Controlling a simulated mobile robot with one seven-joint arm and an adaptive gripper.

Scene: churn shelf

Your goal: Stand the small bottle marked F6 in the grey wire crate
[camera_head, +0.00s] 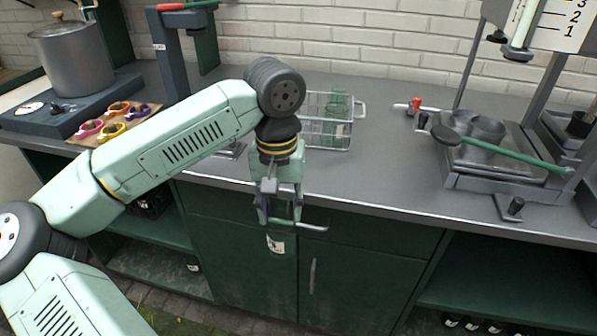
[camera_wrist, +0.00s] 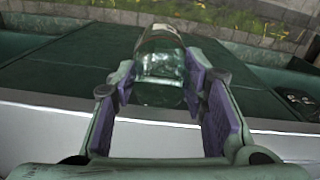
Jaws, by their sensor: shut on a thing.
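My gripper (camera_head: 280,213) is shut on a small clear green bottle (camera_head: 276,244), which hangs below the fingers in front of the counter's front edge. The bottle has a pale label, but its marking is too small to read. In the wrist view, the bottle (camera_wrist: 160,62) sits between the purple finger pads of my gripper (camera_wrist: 163,98). The grey wire crate (camera_head: 313,136) stands on the counter, behind and to the right of my gripper. A green glass bottle (camera_head: 338,112) stands in it. My wrist is close to the crate's left side.
Left on the counter are a metal pot (camera_head: 75,60) and several coloured rings (camera_head: 112,120) on a board. Right of the crate are a red-handled tap (camera_head: 415,104) and a grey press stand with a green lever (camera_head: 510,150). The counter between crate and stand is clear.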

